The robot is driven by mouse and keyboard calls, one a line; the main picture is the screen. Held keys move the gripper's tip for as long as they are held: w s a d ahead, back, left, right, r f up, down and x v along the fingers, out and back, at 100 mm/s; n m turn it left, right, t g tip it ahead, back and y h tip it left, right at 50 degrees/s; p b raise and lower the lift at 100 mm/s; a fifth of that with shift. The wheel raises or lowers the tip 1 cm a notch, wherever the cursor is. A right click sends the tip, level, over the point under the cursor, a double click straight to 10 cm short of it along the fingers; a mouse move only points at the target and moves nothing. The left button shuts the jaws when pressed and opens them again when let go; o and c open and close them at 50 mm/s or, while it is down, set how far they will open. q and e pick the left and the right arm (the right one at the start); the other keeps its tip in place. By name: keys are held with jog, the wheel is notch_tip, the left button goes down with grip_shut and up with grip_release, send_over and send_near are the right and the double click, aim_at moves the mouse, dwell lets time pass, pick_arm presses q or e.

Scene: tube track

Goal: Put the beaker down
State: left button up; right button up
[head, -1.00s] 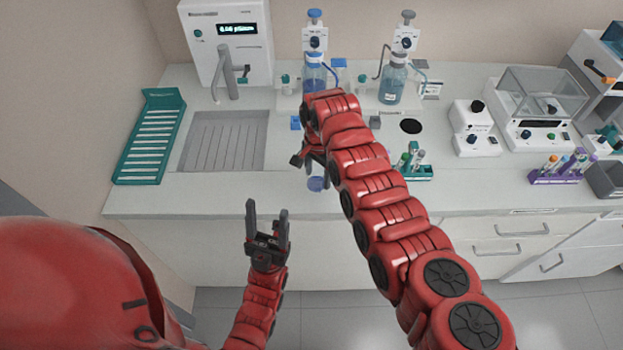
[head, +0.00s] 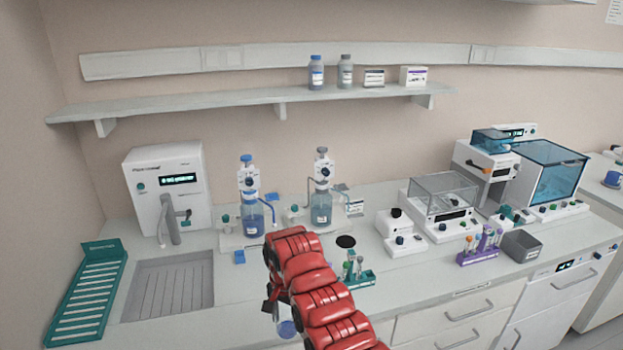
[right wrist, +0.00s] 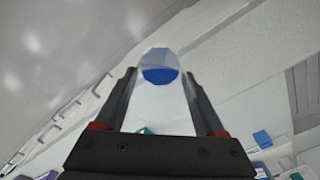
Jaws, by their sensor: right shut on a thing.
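The beaker (head: 287,328) is small and clear, with blue in it. In the head view it shows only in part, low in the picture beside my red right arm. My right gripper (head: 272,306) is dark and mostly hidden by that arm. In the right wrist view the beaker (right wrist: 160,98) sits between the two fingers of the right gripper (right wrist: 160,82), which are shut on it. Its blue part lies toward the fingertips. I cannot tell whether its base touches the counter. My left gripper is out of view.
A grey drain panel (head: 170,287) and a green rack (head: 88,290) lie left. Two bottle dispensers (head: 251,205) (head: 321,195) stand behind the arm. A green tube rack (head: 355,272) is close on its right. Bare counter (head: 232,285) shows between the panel and the arm.

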jog(key=w+d+r+n+b, duration=0.1)
jog(key=d+r+n+b, duration=0.1)
jog(key=d, duration=1)
jog(key=w+d+r+n+b, duration=0.1)
jog(key=d+r+n+b, duration=0.2)
jog(key=d, duration=0.9)
notch_tip(320, 180, up, 2)
jog(key=shift+r, duration=0.2)
jog(key=shift+s+f, duration=0.15)
jog(key=shift+a, duration=0.1)
